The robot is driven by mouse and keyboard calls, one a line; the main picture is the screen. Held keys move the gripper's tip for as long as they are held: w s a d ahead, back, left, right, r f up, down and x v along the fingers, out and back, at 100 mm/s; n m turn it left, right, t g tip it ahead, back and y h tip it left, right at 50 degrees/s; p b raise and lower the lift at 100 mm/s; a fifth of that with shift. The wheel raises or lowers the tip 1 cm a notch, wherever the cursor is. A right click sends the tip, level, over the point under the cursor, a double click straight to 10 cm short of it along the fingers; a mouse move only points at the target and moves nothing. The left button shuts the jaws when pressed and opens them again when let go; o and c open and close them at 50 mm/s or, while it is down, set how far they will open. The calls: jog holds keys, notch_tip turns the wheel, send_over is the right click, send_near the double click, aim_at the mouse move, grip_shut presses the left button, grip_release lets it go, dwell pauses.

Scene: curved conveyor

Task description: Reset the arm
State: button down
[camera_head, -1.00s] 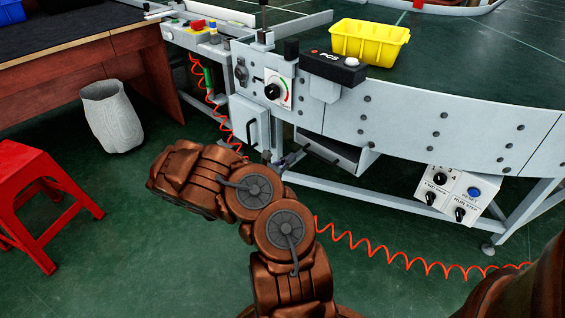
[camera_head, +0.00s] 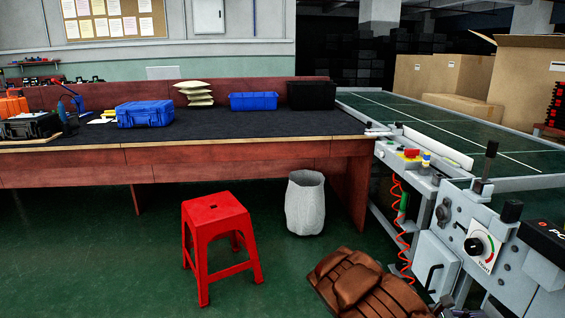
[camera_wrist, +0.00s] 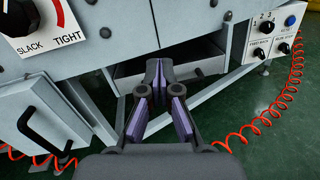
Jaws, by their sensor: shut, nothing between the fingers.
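My arm shows as a brown link at the bottom of the head view, in front of the conveyor's left end. My gripper is outside that view. In the wrist view my gripper (camera_wrist: 158,90) points at the lower front of the conveyor frame. Its purple-padded fingers are together at the tips, with nothing held between them.
The conveyor (camera_head: 470,212) stands at the right. A grey cabinet door (camera_wrist: 45,125) with a black handle and a red coiled cable (camera_wrist: 255,128) are near the gripper. A red stool (camera_head: 215,225), a grey bin (camera_head: 305,203) and a long workbench (camera_head: 230,152) stand left. Green floor is free between.

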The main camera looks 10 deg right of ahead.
jog(key=s+a+r+m+g+y+p, duration=0.15)
jog(key=s+a+r+m+p, duration=0.25)
jog(key=r, duration=0.5)
jog(key=s+a+r+m+g+y+p, duration=0.1)
jog(key=s+a+r+m+y+p, duration=0.25)
jog(key=r, duration=0.45)
jog(key=s+a+r+m+g+y+p, duration=0.2)
jog(key=s+a+r+m+p, duration=0.25)
jog(key=r, duration=0.45)
jog(key=s+a+r+t+y+p, duration=0.2)
jog(key=a+r+p, duration=0.3)
jog(key=a, duration=0.5)
jog(key=s+a+r+m+t+y+p, duration=0.1)
jog(key=a+r+y+p, duration=0.4)
jog(key=a, duration=0.6)
jog(key=s+a+r+t+y+p, duration=0.3)
jog(key=a+r+p, duration=0.3)
jog(key=a, duration=0.4)
jog(key=shift+s+a+t+y+p, duration=0.25)
jog(key=shift+a+t+y+p, duration=0.15)
jog(key=shift+t+p, duration=0.15)
jog(key=shift+r, duration=0.1)
